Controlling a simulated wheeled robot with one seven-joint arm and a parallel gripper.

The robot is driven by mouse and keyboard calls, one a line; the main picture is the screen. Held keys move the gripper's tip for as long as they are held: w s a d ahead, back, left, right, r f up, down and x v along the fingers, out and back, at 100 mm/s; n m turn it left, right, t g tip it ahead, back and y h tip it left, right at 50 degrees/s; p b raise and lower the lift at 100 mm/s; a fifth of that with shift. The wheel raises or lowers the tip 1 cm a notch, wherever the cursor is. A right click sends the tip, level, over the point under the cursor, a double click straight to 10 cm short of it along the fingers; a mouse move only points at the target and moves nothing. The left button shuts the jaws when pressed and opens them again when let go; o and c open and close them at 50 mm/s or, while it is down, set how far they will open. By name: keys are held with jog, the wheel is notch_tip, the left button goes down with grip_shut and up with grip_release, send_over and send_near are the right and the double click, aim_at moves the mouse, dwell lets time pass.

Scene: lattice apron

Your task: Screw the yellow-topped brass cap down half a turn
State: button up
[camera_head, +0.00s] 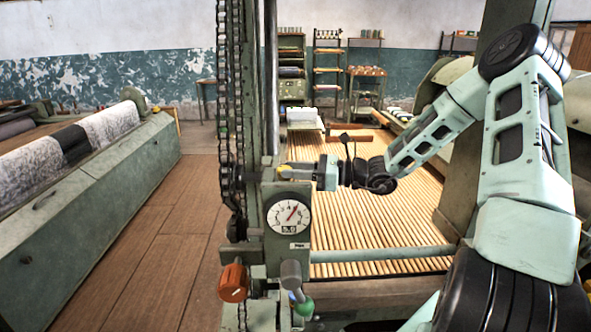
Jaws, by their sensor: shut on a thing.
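The yellow-topped brass cap (284,169) shows as a small yellow patch above the dial, on top of the green machine housing. My gripper (297,171) reaches in from the right, level, and is shut on the cap. The fingers hide most of the cap, so its brass part and thread cannot be made out.
Just below are a round dial gauge (289,215), an orange-brown handle (233,282) and a lever with a green knob (304,307). A chain (229,90) hangs beside the upright at left. A slatted wooden lattice (380,215) lies behind my arm.

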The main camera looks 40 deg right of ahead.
jog(key=shift+m+t+h, duration=0.3)
jog(key=shift+h, duration=0.1)
jog(key=o, duration=1)
jog(key=shift+s, duration=0.1)
jog(key=b+v, duration=0.2)
jog(key=v, duration=1.5)
jog(key=shift+s, duration=0.15)
jog(key=shift+d, duration=0.1)
